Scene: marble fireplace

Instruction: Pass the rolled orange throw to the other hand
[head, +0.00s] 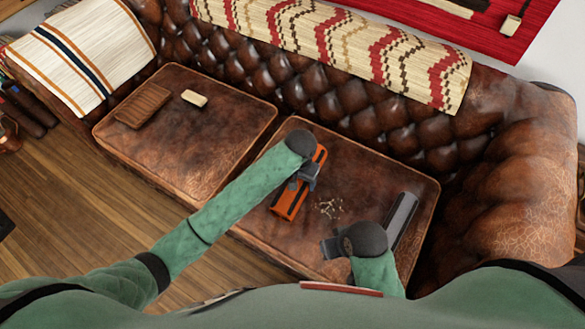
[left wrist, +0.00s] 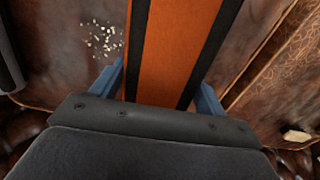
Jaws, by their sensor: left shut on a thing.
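The rolled orange throw (head: 288,203) has dark stripes along its length and shows at the right seat cushion of the leather sofa. My left gripper (head: 306,176) is shut on it, toward its far end. In the left wrist view the throw (left wrist: 172,45) runs between the two blue-grey fingers of my left gripper (left wrist: 160,92). Whether the throw still touches the cushion is hard to tell. My right gripper (head: 331,248) is low over the front of the same cushion, apart from the throw. Its fingers are mostly hidden by my dark wrist.
Pale crumbs (head: 328,208) lie on the right cushion (head: 345,165), between the throw and a long dark grey object (head: 402,218). A brown slatted item (head: 143,105) and a small cream block (head: 194,98) lie on the left cushion. The tufted backrest (head: 350,98) rises behind.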

